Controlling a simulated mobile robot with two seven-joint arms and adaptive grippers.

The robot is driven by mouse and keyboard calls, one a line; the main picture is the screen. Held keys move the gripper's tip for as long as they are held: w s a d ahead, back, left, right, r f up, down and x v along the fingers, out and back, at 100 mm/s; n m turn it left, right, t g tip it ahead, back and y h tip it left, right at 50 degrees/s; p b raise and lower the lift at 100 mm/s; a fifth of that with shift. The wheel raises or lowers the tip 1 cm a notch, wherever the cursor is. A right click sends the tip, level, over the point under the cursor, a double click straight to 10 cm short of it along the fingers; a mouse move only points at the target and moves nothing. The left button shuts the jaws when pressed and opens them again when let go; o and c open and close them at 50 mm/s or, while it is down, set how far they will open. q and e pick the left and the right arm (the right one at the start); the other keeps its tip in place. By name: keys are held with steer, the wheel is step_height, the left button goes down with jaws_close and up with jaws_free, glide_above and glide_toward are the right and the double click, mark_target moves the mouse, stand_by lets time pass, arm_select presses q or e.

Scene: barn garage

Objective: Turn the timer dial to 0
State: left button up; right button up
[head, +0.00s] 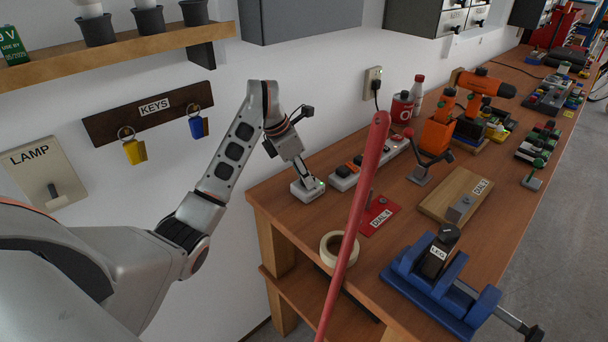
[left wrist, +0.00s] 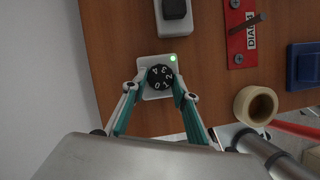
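The timer is a small white box with a green light (head: 308,189) at the near left corner of the wooden workbench. In the left wrist view its black round dial (left wrist: 159,77) carries white digits including 0, 1, 2, 3 and 4. My left gripper (head: 302,176) points down over the timer. In the left wrist view its two teal fingers (left wrist: 158,88) stand either side of the dial, apart, with a little white plate showing by the left finger. Whether a finger touches the dial is unclear. I do not see my right gripper.
A red pole (head: 356,220) crosses in front of the bench. A blue vise (head: 403,279) is at the front edge; the wall is close at left.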

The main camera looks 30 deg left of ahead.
arm_select(q)
steer(key=shift+n, duration=0.4)
steer(key=n, duration=0.2)
steer(key=n+y, duration=0.1)
steer(key=n+t+y, duration=0.1)
steer(key=n, duration=0.1)
steer(key=shift+s+d+n, duration=0.1)
steer(key=shift+d+n, duration=0.2)
steer(key=shift+d, duration=0.1)
steer(key=n+y, duration=0.2)
steer(key=n, duration=0.2)
steer(key=shift+d, duration=0.2)
steer(key=shift+n+g+y, duration=0.4)
steer(key=shift+n, duration=1)
steer(key=o, duration=1.1)
